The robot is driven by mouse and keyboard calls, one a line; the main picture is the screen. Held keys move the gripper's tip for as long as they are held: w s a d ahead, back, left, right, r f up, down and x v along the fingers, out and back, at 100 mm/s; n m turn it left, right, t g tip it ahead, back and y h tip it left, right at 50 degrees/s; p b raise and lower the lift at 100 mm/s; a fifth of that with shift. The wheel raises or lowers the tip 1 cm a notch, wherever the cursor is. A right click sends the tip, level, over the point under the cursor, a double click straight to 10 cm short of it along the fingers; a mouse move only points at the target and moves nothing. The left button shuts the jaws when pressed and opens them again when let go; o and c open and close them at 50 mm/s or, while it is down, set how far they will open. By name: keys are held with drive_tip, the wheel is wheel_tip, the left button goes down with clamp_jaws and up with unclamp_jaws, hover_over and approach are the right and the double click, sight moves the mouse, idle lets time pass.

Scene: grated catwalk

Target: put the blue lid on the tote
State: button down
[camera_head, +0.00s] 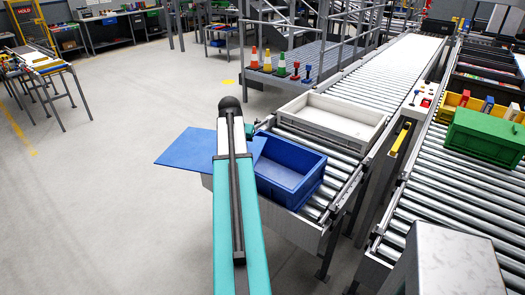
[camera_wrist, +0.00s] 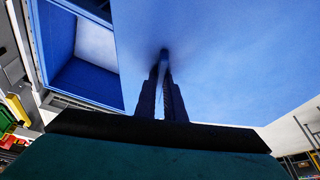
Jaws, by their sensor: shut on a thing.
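The blue lid (camera_head: 188,151) is a flat panel held out in the air to the left of the tote in the head view. In the wrist view the lid (camera_wrist: 215,60) fills much of the picture. My gripper (camera_wrist: 163,55) is shut on the lid's edge; in the head view my arm hides most of the gripper. The blue tote (camera_head: 291,172) stands open and upright on the near end of the roller conveyor, and its inside looks empty. In the wrist view the tote (camera_wrist: 82,50) shows at the upper left, beside the lid. The lid does not cover it.
A white tray (camera_head: 330,121) sits just behind the tote on the same conveyor (camera_head: 362,92). A green crate (camera_head: 485,137) is on the right-hand conveyor. A grey box-like block (camera_head: 447,262) stands at the near right. The floor on the left is free.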

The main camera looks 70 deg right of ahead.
drive_tip(key=w+a+n, duration=0.1)
drive_tip(key=w+a, duration=0.3)
drive_tip(key=w+a+r+n+t, duration=0.1)
drive_tip(key=w+a, duration=0.3)
drive_tip(key=w, duration=0.1)
drive_tip(key=w+a+n+b, duration=0.1)
drive_tip(key=w+a, duration=0.3)
drive_tip(key=w, duration=0.1)
drive_tip(key=shift+w+a+r+n+y, duration=0.1)
drive_tip(key=shift+a+r+n+y, duration=0.1)
drive_tip(key=shift+n+y, duration=0.15)
drive_tip(key=w+a+r+n+t+y+b, duration=0.1)
drive_tip(key=w+a+n, duration=0.3)
drive_tip(key=a, duration=0.7)
drive_tip(key=w+a+n+t+b, duration=0.1)
drive_tip(key=w+a, duration=0.6)
drive_tip(key=a, duration=0.4)
drive_tip(key=w+a+r+n+y+b, duration=0.1)
drive_tip(key=w+a+n, duration=0.3)
drive_tip(key=a, duration=0.7)
drive_tip(key=w+a+r+n+y+b, duration=0.1)
drive_tip(key=a+n+y, duration=0.1)
drive_tip(key=a, duration=1.8)
drive_tip(key=shift+w+n+t, duration=0.25)
drive_tip(key=shift+n+t, duration=0.15)
drive_tip(key=shift+n, duration=0.45)
drive_tip(key=shift+s+a, duration=0.1)
